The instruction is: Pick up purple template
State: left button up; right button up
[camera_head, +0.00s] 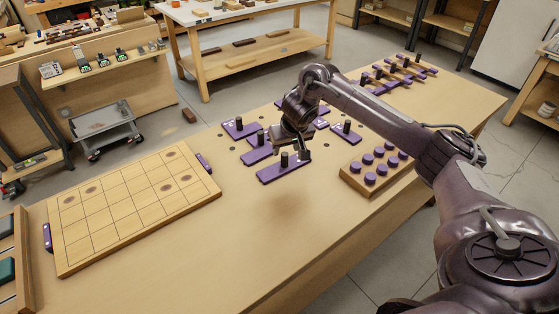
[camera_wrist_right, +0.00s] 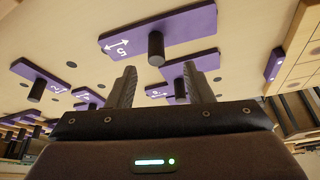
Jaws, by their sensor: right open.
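Several flat purple templates with upright black knobs lie on the wooden bench. The nearest purple template (camera_head: 268,175) is just below my right gripper (camera_head: 296,157) in the head view. In the right wrist view, a purple template (camera_wrist_right: 185,28) marked "5" with a double arrow lies just past the fingertips. Its black knob (camera_wrist_right: 155,46) stands between the lines of the two fingers, apart from them. My right gripper (camera_wrist_right: 160,82) is open and empty there. Other purple templates (camera_head: 240,129) lie behind, partly hidden by my right arm. My left gripper is not in view.
A wooden board (camera_head: 130,205) with a grid lies at left, with small purple pieces at its ends. A wooden block with purple round pegs (camera_head: 369,179) stands right of the templates, near my forearm. The bench front is clear.

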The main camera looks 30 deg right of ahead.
aim_at(285, 155)
jog(key=shift+d+f, duration=0.2)
jog(key=shift+d, duration=0.1)
jog(key=shift+x, duration=1)
jog(key=x, duration=0.4)
jog(key=shift+w+f, duration=0.3)
jog(key=shift+f, duration=0.1)
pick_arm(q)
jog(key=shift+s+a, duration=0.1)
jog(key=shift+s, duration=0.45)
pick_arm(e)
grip_shut()
